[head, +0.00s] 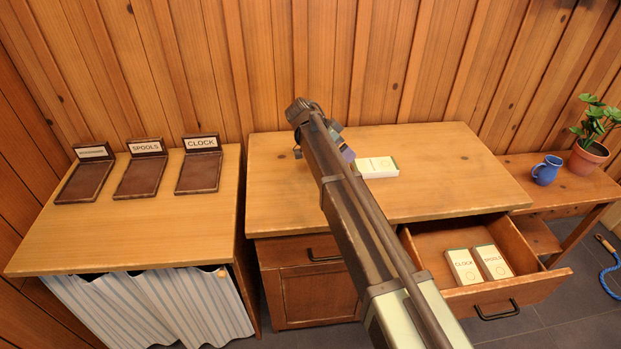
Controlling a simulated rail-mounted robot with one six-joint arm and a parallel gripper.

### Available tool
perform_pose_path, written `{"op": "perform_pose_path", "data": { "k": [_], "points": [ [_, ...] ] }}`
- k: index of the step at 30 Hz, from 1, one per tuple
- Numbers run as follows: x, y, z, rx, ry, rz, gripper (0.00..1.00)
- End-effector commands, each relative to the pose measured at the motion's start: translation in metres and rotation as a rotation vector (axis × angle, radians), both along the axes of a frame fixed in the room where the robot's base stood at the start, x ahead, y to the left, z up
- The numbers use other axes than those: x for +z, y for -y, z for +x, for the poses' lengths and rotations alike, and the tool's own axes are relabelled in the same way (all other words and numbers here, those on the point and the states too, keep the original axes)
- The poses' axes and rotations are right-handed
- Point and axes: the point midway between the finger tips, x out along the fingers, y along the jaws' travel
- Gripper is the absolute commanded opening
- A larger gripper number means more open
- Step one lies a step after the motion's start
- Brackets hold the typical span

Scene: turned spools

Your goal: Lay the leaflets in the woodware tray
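Three dark brown trays stand on the left table. The left one (83,181) has a long label too small to read surely, possibly the woodware tray; the others read SPOOLS (139,178) and CLOCK (198,173). All three look empty. A white leaflet stack with a green edge (380,167) lies on the middle desk, its left end partly behind my arm and its print unreadable. Two more stacks, CLOCK (465,268) and SPOOLS (493,263), lie in the open drawer. My gripper (338,140) is over the desk, left of the stack; my arm mostly hides its fingers.
The desk (279,190) has clear room left of my arm. Its right drawer (519,290) is pulled out towards the front. A blue mug (547,170) and a potted plant (589,157) stand on the right side table. The left table's front (130,250) is clear.

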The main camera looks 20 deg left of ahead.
Motion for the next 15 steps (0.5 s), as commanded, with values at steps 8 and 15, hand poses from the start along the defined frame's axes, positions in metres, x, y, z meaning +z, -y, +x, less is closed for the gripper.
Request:
{"op": "perform_pose_path", "data": {
  "k": [8,15],
  "points": [
    [0.004,0.008,0.000,-0.178,0.163,0.042,1.00],
    [-0.029,0.031,0.009,-0.177,0.160,0.043,1.00]
  ]
}}
